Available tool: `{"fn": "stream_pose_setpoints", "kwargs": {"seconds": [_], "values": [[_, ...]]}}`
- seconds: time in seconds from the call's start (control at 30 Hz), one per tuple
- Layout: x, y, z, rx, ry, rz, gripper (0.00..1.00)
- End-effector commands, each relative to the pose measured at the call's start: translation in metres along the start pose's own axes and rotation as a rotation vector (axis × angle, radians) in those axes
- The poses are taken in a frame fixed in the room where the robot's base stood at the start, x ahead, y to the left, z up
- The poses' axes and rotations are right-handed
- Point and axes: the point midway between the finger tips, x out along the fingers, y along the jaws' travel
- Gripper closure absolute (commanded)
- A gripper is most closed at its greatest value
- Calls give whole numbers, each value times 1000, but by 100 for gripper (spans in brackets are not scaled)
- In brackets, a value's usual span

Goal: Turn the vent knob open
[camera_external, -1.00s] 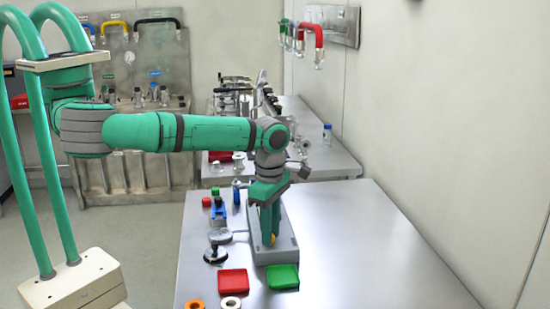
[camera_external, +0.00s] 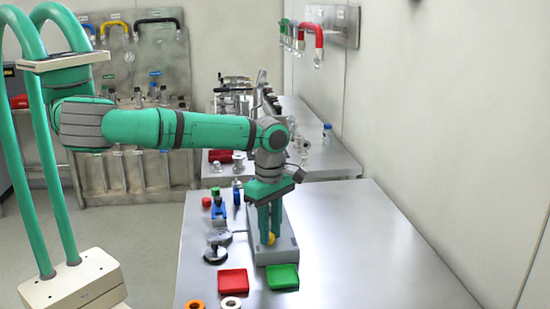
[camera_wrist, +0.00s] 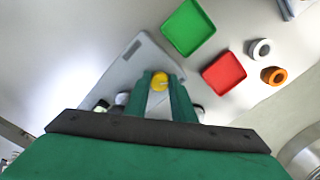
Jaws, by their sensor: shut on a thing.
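The vent knob (camera_external: 271,240) is a small yellow knob on a grey panel box (camera_external: 284,252) on the near steel table. In the wrist view the yellow knob (camera_wrist: 159,83) sits between my two green fingertips on the grey panel (camera_wrist: 147,50). My gripper (camera_external: 269,236) points straight down and is shut on the knob, one finger on each side. It also shows in the wrist view (camera_wrist: 161,87). The fingers hide the knob's sides, so I cannot read how far it is turned.
A green tray (camera_external: 283,276) and a red tray (camera_external: 233,281) lie in front of the panel. Orange (camera_external: 194,305) and white (camera_external: 230,303) rings lie at the near edge. Several small parts stand left of the panel. The table's right side is clear.

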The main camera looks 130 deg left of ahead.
Motion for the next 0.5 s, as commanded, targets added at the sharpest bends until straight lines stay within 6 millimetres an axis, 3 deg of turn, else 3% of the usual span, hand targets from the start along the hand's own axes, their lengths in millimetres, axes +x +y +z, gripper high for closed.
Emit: {"fn": "stream_pose_setpoints", "kwargs": {"seconds": [0.07,0.1,0.13,0.5], "values": [[-2,0,1,0,-4,1,100],[-2,0,1,0,-4,1,68],[-2,0,1,0,-3,1,61],[-4,0,0,-1,-2,0,59]]}}
